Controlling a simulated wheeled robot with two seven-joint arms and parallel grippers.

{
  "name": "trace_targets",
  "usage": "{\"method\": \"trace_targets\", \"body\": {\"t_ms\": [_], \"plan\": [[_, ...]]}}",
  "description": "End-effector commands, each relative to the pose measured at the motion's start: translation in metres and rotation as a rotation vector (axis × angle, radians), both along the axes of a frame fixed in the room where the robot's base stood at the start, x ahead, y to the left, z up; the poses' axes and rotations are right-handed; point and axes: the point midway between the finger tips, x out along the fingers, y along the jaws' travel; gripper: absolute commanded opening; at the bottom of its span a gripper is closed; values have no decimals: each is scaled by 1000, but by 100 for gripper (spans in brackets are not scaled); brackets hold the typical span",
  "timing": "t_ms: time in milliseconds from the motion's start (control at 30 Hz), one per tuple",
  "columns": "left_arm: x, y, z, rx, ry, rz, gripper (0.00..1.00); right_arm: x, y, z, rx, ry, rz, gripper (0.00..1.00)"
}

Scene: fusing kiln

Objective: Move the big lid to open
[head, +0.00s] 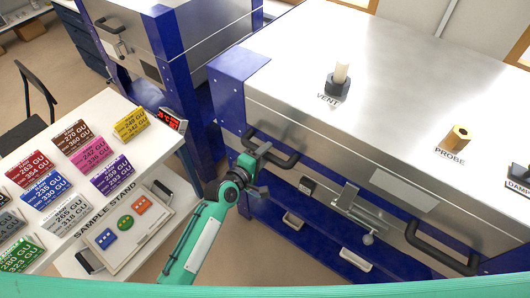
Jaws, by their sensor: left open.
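The big lid (400,70) is the broad silver top of the large kiln at the right, and it lies flat and looks closed. Two dark bar handles are on its front: a left handle (284,159) and a right handle (440,251). My left gripper (261,156) is open at the left end of the left handle, on a green arm from below. I cannot tell whether the handle lies between its fingers. A latch (357,221) is on the front between the handles. My right gripper is out of view.
A vent plug (339,82) and a brass probe (458,138) stand on the lid. A white sample stand (100,180) with coloured cards is at the left. A smaller blue and silver kiln (185,45) stands behind. A dark chair (40,95) is far left.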

Motion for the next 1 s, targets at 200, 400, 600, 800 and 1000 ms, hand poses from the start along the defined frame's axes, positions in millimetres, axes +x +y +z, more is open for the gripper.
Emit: {"method": "trace_targets", "body": {"t_ms": [200, 400, 600, 800, 1000], "plan": [[5, -3, -1, -1, -1, 0, 43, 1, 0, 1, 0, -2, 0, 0], [5, -3, -1, 0, -2, 1, 37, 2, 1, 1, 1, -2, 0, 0], [5, -3, -1, 0, -2, 1, 0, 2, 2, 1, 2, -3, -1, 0], [5, -3, 1, 0, -2, 1, 0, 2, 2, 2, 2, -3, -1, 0], [17, -4, 24, -2, -6, 2, 0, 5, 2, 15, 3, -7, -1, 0]]}}
